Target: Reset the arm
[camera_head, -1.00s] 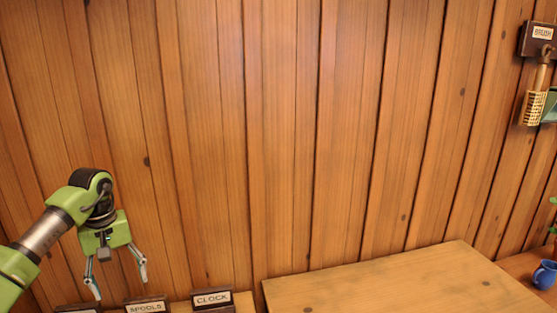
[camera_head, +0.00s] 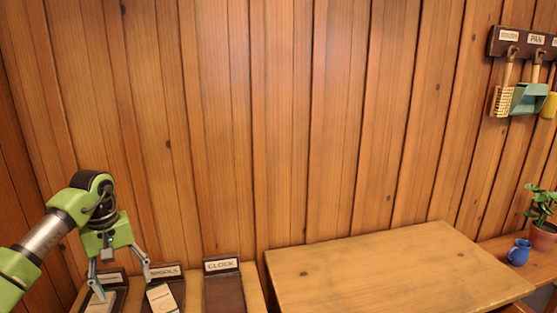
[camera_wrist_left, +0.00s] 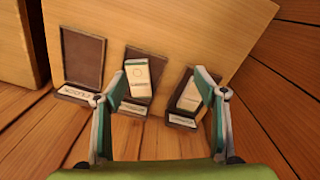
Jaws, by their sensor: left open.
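My left gripper (camera_head: 121,286) is open and empty, its two fingers spread and pointing down at the lower left of the head view. It hangs in front of or above the left and middle trays; the exact height is unclear. In the left wrist view the open fingers (camera_wrist_left: 159,98) frame the bottom, with nothing between the tips but the view of the trays beyond. My right gripper is not in view.
Dark trays stand on a wooden surface: an empty one labelled CLOCK (camera_head: 224,292), and two holding pale items. A bare wooden tabletop (camera_head: 390,270) lies right of them. A blue mug (camera_head: 518,252), potted plant (camera_head: 543,235) and wall rack (camera_head: 515,42) are at far right.

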